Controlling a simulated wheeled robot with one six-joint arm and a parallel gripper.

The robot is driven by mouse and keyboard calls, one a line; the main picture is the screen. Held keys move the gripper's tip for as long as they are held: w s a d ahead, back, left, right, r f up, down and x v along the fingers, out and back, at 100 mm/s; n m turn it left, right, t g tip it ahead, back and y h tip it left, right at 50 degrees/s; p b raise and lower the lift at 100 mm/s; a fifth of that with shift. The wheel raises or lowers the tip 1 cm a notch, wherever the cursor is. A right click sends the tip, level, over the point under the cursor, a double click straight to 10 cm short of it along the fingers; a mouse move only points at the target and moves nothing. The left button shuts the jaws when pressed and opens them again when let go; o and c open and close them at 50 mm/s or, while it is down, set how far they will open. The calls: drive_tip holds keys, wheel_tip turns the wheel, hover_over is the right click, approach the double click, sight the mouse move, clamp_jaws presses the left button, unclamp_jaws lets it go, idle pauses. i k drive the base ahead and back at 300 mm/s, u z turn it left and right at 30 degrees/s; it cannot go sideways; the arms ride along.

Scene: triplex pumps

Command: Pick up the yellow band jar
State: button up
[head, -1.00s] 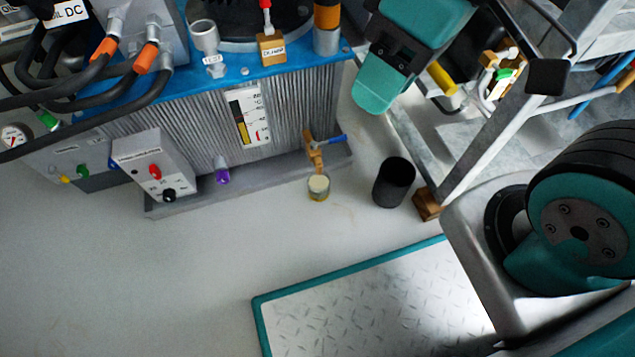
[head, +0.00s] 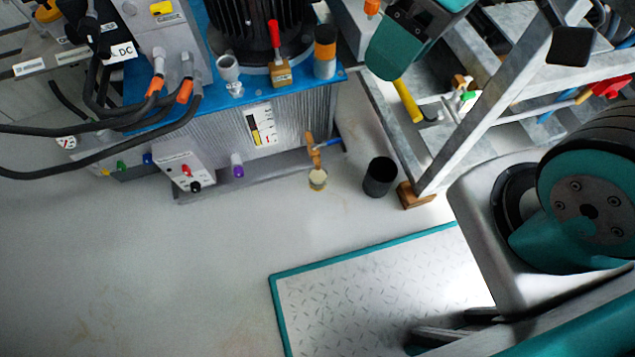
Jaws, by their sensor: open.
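A small round jar (head: 317,180) with a pale top and a yellowish band stands upright on the floor, just below the brass tap (head: 313,150) of the ribbed tank. My gripper (head: 455,332) shows partly at the bottom edge, as dark fingers over the tread plate. It is well apart from the jar, to its lower right, and nothing shows between its fingers. Most of the gripper is cut off or hidden by my arm.
A black open cup (head: 380,176) stands right of the jar, near a wooden block (head: 413,195) under a grey steel frame (head: 480,125). The ribbed tank (head: 220,140) is behind the jar. A teal-edged tread plate (head: 350,290) lies in front. Floor at left is clear.

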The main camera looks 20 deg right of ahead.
sight(318, 180)
drive_tip(key=k, duration=1.1)
drive_tip(key=u, duration=0.75)
drive_tip(key=i, duration=0.45)
drive_tip(key=z, duration=0.15)
